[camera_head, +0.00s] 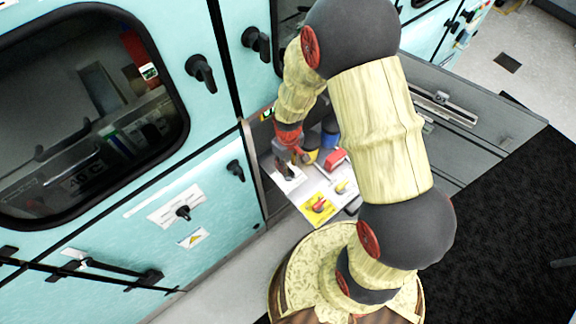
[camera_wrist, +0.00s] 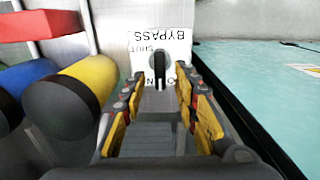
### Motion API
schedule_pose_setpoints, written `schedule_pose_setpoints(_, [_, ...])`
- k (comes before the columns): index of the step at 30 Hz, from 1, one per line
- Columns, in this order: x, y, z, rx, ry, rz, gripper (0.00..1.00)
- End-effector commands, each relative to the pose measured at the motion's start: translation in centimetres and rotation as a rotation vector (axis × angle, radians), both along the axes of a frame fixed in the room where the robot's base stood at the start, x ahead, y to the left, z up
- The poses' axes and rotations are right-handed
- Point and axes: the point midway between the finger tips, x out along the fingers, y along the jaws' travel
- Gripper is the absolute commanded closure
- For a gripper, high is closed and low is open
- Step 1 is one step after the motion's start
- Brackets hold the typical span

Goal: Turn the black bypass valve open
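The black bypass valve (camera_wrist: 159,71) is a slim dark handle on a white plate (camera_wrist: 142,42) marked BYPASS, which reads upside down in the wrist view. The handle stands about vertical in that view. Small lettering sits beside it, partly covered. My gripper (camera_wrist: 162,82) is open, with its yellow-padded fingers on the left and right of the handle. A gap shows between each finger and the handle; I cannot tell whether the tips reach its depth. In the head view my gripper (camera_head: 286,160) is low at the panel, and the valve cannot be made out clearly.
A yellow cylinder (camera_wrist: 92,78) with a dark end, a blue one (camera_wrist: 28,74) and a red part (camera_wrist: 50,22) are close on the left in the wrist view. A teal wall (camera_wrist: 250,75) is on the right.

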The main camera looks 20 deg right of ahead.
Motion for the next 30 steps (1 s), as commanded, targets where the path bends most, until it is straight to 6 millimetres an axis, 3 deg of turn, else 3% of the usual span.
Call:
schedule_pose_setpoints(9, [0.2, 0.0, 6.5, 0.0, -0.006, 0.0, 0.7])
schedule_pose_setpoints(15, [0.1, 0.0, 9.4, 0.0, -0.002, 0.0, 0.7])
schedule_pose_setpoints(21, [0.0, 0.0, 10.5, 0.0, 0.0, 0.0, 0.7])
schedule_pose_setpoints(30, [0.0, 0.0, 10.5, 0.0, 0.0, 0.0, 0.7])
